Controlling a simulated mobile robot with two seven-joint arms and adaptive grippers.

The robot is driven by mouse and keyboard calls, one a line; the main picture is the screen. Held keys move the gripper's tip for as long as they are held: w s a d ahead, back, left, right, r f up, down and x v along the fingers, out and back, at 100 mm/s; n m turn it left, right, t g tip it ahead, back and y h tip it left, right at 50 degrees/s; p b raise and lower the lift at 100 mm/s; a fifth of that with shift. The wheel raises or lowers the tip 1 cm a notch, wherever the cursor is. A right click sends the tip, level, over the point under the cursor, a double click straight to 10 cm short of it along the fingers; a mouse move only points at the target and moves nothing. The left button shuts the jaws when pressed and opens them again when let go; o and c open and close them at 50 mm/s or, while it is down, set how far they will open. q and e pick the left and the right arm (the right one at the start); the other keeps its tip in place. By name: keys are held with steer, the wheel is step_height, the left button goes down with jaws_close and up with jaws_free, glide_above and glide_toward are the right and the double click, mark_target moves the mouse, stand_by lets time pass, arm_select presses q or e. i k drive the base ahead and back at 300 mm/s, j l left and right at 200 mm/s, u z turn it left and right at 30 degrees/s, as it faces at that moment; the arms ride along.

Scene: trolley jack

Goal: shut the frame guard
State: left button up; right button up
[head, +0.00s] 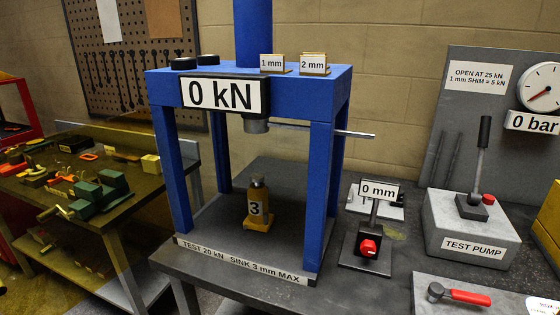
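The blue press frame (258,82) stands on the dark bench, with a "0 kN" sign on its crossbeam. A small yellow jack marked 3 (258,207) stands upright on its base, below the ram. The front opening between the posts looks clear, with no panel across it. A see-through amber tint (128,262) lies left of the frame, over the side bench; it seems to be the guard swung open, but its edges are hard to make out. A thin metal rod (345,131) sticks out right from the frame. Neither of my grippers is in view.
Right of the frame stand a "0 mm" gauge (377,191) with a red knob and the grey test pump (470,230) with its upright lever. A red-handled tool (458,294) lies at front right. The side bench (20,188) at left holds a green vise (99,193).

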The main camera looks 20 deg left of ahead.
mark_target(4, 289)
steer(key=k+j+z, duration=0.1)
steer(key=j, duration=0.45)
steer(key=k+j+z, duration=0.15)
steer(key=j, duration=0.4)
steer(key=k+j+z, duration=0.1)
steer(key=j, duration=0.4)
steer(key=k+j+z, duration=0.15)
steer(key=j, duration=0.4)
steer(key=k+j+z, duration=0.1)
steer(key=j, duration=0.4)
steer(key=k+j+z, duration=0.15)
steer(key=k+j, duration=0.15)
steer(key=j, duration=0.15)
steer(key=k+j+z, duration=0.1)
steer(key=j, duration=0.35)
steer(key=k+j+z, duration=0.1)
steer(key=k+j, duration=0.25)
steer(key=k+j+u, duration=0.1)
steer(key=u, duration=0.2)
steer(key=j, duration=0.1)
